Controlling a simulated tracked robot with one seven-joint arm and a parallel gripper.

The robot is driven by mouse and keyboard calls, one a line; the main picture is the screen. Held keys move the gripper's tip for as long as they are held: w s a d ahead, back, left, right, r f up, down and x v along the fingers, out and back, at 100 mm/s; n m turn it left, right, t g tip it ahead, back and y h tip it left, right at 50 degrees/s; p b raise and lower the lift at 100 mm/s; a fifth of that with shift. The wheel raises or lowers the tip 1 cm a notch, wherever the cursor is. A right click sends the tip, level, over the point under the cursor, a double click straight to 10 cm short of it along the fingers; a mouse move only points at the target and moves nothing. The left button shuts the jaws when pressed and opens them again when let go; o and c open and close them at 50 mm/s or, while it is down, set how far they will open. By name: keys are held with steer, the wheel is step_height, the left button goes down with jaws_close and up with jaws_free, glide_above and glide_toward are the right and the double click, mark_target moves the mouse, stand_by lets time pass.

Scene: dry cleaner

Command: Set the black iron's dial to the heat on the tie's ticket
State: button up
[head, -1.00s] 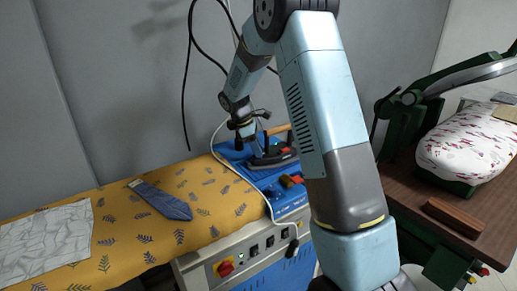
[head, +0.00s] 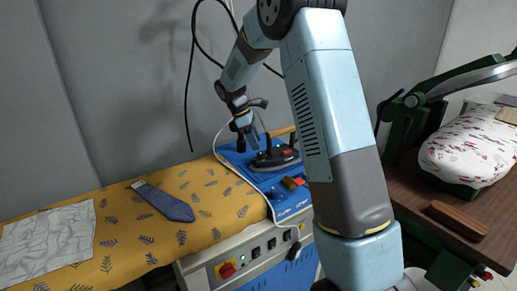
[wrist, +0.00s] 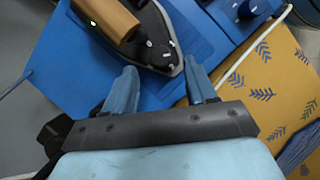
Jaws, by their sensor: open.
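The black iron (head: 277,159) rests on the blue board at the right end of the pressing table. In the wrist view the iron (wrist: 164,48) shows its tip and wooden handle (wrist: 106,17), with small light marks near the tip. I cannot make out a dial setting. The blue tie (head: 164,203) lies on the patterned cover; a small pale patch at its upper end may be its ticket, too small to read. My gripper (head: 248,140) is open and empty, just left of the iron. In the wrist view my gripper (wrist: 161,82) has its fingers apart near the iron's tip.
A crumpled white cloth (head: 48,242) lies left of the tie on the yellow cover (head: 130,218). Red and dark controls sit in front of the iron. A green press (head: 405,105) with a padded board (head: 470,150) stands right. A cord hangs behind my arm.

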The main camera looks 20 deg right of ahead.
steer(key=v, duration=0.9)
steer(key=shift+w, duration=0.1)
